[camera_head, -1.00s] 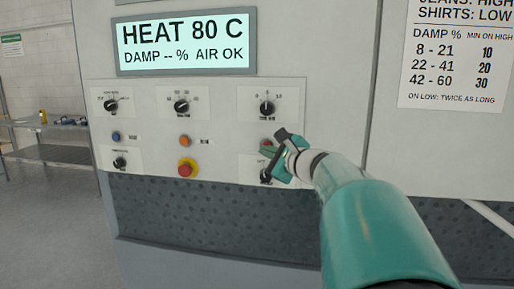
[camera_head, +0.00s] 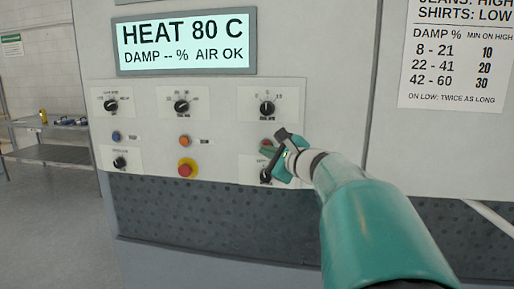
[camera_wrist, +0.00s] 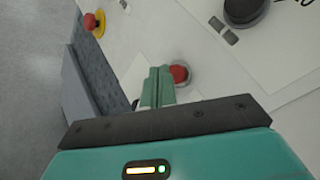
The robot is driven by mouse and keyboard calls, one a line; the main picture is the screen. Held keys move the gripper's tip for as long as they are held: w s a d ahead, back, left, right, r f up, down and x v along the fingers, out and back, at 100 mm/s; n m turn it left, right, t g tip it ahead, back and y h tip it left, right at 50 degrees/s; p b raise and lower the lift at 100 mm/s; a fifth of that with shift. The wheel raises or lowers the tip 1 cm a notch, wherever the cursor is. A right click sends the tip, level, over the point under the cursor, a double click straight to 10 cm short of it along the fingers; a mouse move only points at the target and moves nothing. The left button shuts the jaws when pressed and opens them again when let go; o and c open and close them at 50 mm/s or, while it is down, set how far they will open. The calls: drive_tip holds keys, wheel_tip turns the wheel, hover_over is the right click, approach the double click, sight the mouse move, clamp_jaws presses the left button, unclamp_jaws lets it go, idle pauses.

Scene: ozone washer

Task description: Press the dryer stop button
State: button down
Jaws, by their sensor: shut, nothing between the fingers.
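The dryer's control panel (camera_head: 222,108) carries knobs and buttons. A small red button (camera_head: 266,142) in its right column is partly hidden by my gripper (camera_head: 268,151); I take it to be the stop button, though its label is hidden. In the wrist view the red button (camera_wrist: 179,73) sits in a pale ring just right of my gripper's fingertips (camera_wrist: 160,72). The fingers are shut and empty. Their tips are at or very near the panel beside the button; I cannot tell whether they touch it.
A red mushroom button on yellow (camera_head: 185,168) is at the panel's lower middle, with an orange button (camera_head: 184,140) above it and a blue button (camera_head: 116,137) to the left. A black knob (camera_head: 265,175) is below my gripper. The display (camera_head: 185,42) reads HEAT 80 C.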

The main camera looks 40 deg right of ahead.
drive_tip(key=shift+w+d, duration=0.1)
drive_tip(key=shift+w+d, duration=0.15)
drive_tip(key=shift+d, duration=0.1)
drive_tip(key=shift+w+d, duration=0.3)
drive_tip(key=shift+d, duration=0.1)
idle(0.8)
drive_tip(key=shift+a, duration=0.1)
drive_tip(key=shift+s+a, duration=0.55)
drive_tip(key=shift+a, duration=0.05)
drive_tip(key=shift+a, duration=0.1)
drive_tip(key=s+a, duration=0.1)
drive_tip(key=a, duration=0.1)
drive_tip(key=s+a, duration=0.1)
drive_tip(key=s, duration=0.1)
drive_tip(key=shift+a, duration=0.4)
idle(0.8)
